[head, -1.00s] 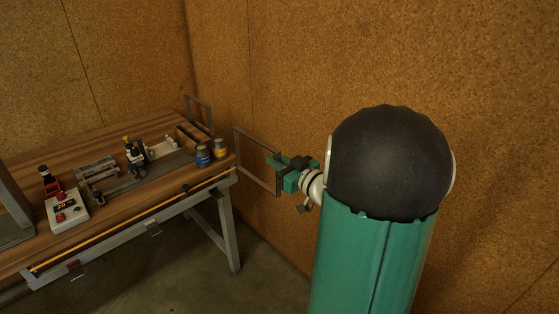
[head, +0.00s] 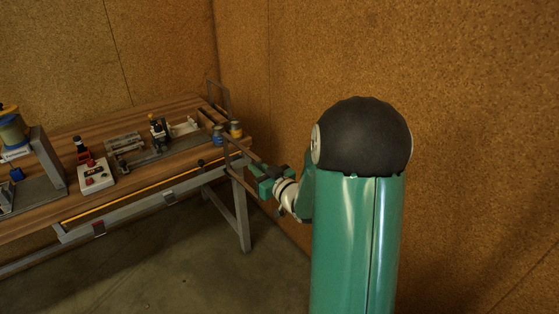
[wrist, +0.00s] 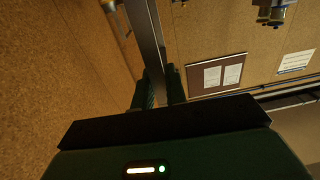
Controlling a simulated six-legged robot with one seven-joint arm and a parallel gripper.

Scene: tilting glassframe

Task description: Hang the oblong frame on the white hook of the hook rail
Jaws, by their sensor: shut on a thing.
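My gripper (head: 266,182) is off the right end of the workbench. It is shut on one side of the oblong frame (head: 243,151), a thin metal outline. The frame points left from the jaws, close to the bench's right end; I cannot tell whether it touches. In the wrist view, a grey bar of the frame (wrist: 147,35) runs up from between the fingers (wrist: 160,90). I cannot make out the hook rail or its white hook for sure in either view.
The wooden workbench (head: 190,158) carries a vise-like tool (head: 158,130), a white control box (head: 95,178), and blue and yellow cans (head: 236,130). Another thin frame (head: 228,97) stands at its back right corner. A cork-coloured wall (head: 300,60) is close behind. The floor (head: 200,270) in front is clear.

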